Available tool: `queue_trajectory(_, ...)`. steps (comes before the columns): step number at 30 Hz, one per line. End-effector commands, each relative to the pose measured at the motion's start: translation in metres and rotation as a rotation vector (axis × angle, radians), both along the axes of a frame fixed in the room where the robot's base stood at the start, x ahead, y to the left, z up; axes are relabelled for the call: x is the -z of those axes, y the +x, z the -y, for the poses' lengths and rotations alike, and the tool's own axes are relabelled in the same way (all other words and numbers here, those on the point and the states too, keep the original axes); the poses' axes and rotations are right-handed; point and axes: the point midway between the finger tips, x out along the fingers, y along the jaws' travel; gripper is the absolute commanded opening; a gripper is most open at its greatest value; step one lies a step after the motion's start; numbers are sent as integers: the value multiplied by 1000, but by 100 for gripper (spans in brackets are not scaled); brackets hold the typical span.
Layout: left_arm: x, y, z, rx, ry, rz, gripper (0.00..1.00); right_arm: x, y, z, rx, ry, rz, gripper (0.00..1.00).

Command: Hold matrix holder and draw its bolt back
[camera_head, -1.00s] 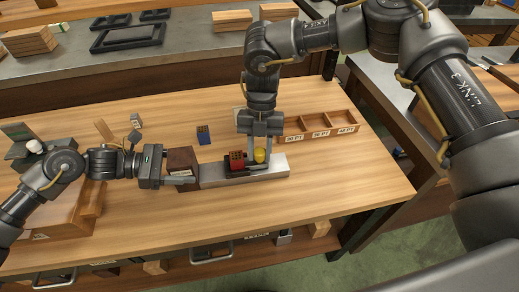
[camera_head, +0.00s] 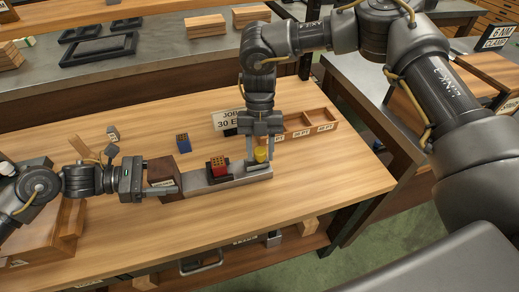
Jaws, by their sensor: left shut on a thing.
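A dark brown block (camera_head: 163,171) with a white label stands at the left end of a grey metal bar (camera_head: 200,188). I cannot tell for sure which part is the matrix holder. My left gripper (camera_head: 166,190) is shut on the brown block. A red block with holes (camera_head: 218,166) sits in a dark tray (camera_head: 222,179) on the bar. To its right, apart from it, is a yellow knob (camera_head: 261,154), probably the bolt's. My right gripper (camera_head: 261,158) points down with its fingers spread on either side of the knob; contact is unclear.
A blue block with holes (camera_head: 183,143) stands behind the bar. A wooden tray with labelled compartments (camera_head: 305,127) and a sign (camera_head: 228,120) are at the back right. A wooden box (camera_head: 40,245) is at left. The table front is clear.

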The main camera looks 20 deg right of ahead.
Motion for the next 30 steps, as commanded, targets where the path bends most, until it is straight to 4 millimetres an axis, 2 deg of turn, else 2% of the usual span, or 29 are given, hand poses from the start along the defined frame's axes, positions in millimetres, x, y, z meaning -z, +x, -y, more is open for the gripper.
queue_trajectory(5, 0, 0, 0, 0, 1, -1, 36, -5, 2, 0, -1, 1, 2, 39)
queue_trajectory(8, 0, 0, 0, 0, 1, -1, 36, -17, 8, 1, 1, 1, 4, 39)
queue_trajectory(15, 0, 0, 0, 1, 1, -1, 36, -64, 26, 7, 3, 0, 4, 39)
queue_trajectory(21, 0, 0, 0, 1, 1, -1, 36, -95, 39, 11, 1, -3, 2, 39)
queue_trajectory(25, 0, 0, 0, 1, 1, -1, 36, -107, 43, 12, 1, -2, 1, 39)
queue_trajectory(30, 0, 0, 0, 1, 1, -1, 36, -111, 44, 13, 1, 0, 0, 39)
